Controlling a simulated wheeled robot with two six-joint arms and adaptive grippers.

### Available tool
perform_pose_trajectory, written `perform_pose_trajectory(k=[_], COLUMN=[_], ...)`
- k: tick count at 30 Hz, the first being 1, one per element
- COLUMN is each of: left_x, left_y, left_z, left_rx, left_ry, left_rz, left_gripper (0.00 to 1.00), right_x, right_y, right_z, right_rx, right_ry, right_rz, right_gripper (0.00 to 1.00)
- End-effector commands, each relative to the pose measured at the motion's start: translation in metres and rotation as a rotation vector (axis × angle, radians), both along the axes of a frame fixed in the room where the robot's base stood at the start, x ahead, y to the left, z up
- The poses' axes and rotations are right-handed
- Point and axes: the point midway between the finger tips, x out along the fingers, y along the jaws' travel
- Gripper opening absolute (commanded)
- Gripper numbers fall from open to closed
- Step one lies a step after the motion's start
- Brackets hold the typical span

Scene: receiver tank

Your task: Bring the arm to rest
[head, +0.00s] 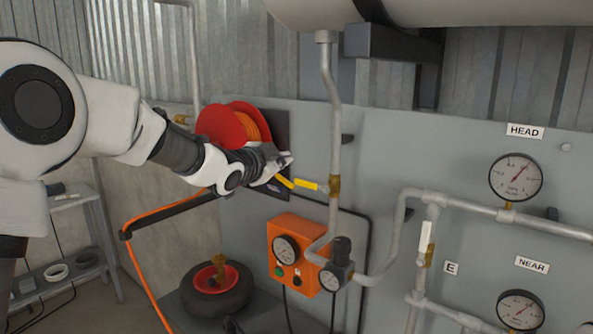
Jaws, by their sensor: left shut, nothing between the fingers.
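My left arm (135,125) reaches in from the left across the upper middle of the head view. My left gripper (287,160) is shut and empty, in front of the red hose reel (228,124) and close to the grey panel. Just below and right of its fingertips is a yellow valve handle (306,184) beside a vertical pipe with a brass fitting (334,187). The picture does not show whether the fingers touch the handle. My right gripper is out of view.
An orange gauge box (290,232) and a dark regulator (340,262) sit below the gripper. Pipes and gauges (516,177) fill the right side. A wheel (215,300) lies lower middle. A shelf (72,270) stands at left. An orange hose (150,290) hangs below my arm.

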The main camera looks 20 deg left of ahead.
Motion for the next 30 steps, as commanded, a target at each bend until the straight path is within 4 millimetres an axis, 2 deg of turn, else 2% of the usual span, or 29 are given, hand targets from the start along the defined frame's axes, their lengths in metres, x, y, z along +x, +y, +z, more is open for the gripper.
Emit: perform_pose_trajectory(k=[1, 6, 12, 14, 16, 17, 20, 21, 23, 24, 26, 27, 29, 30], left_x=[-0.011, -0.037, -0.043, -0.041, -0.039, -0.038, -0.041, -0.046, -0.057, -0.067, -0.086, -0.102, -0.129, -0.149], left_y=[0.004, 0.014, 0.015, 0.014, 0.011, 0.009, 0.000, -0.004, -0.009, -0.011, -0.015, -0.018, -0.021, -0.022], left_z=[-0.001, 0.008, 0.010, 0.000, -0.027, -0.044, -0.122, -0.159, -0.214, -0.249, -0.301, -0.335, -0.383, -0.414], left_rx=[-0.002, 0.000, 0.000, -0.007, -0.031, -0.046, -0.117, -0.149, -0.202, -0.234, -0.280, -0.310, -0.351, -0.377], left_ry=[-0.004, -0.003, 0.002, 0.018, 0.061, 0.089, 0.217, 0.280, 0.374, 0.436, 0.530, 0.592, 0.687, 0.749], left_rz=[0.000, 0.000, -0.001, 0.000, 0.003, 0.005, 0.023, 0.037, 0.063, 0.084, 0.121, 0.150, 0.198, 0.235], left_gripper=[0.00, 0.00, 0.00, 0.00, 0.00, 0.00, 0.00, 0.00, 0.00, 0.00, 0.00, 0.00, 0.00, 0.00], right_x=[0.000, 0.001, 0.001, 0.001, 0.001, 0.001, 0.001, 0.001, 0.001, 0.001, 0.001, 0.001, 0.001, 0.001], right_y=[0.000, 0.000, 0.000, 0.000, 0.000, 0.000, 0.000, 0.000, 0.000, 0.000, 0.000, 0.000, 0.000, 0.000], right_z=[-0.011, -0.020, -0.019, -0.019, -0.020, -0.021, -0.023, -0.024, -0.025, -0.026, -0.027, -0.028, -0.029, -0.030], right_rx=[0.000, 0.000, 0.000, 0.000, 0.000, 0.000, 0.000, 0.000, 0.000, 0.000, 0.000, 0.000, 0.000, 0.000], right_ry=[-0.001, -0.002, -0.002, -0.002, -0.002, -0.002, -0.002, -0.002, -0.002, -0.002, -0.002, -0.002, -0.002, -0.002], right_rz=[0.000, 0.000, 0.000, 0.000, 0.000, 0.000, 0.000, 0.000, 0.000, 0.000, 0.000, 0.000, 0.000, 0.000], right_gripper=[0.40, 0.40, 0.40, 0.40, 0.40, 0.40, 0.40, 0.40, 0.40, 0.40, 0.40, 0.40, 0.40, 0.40])
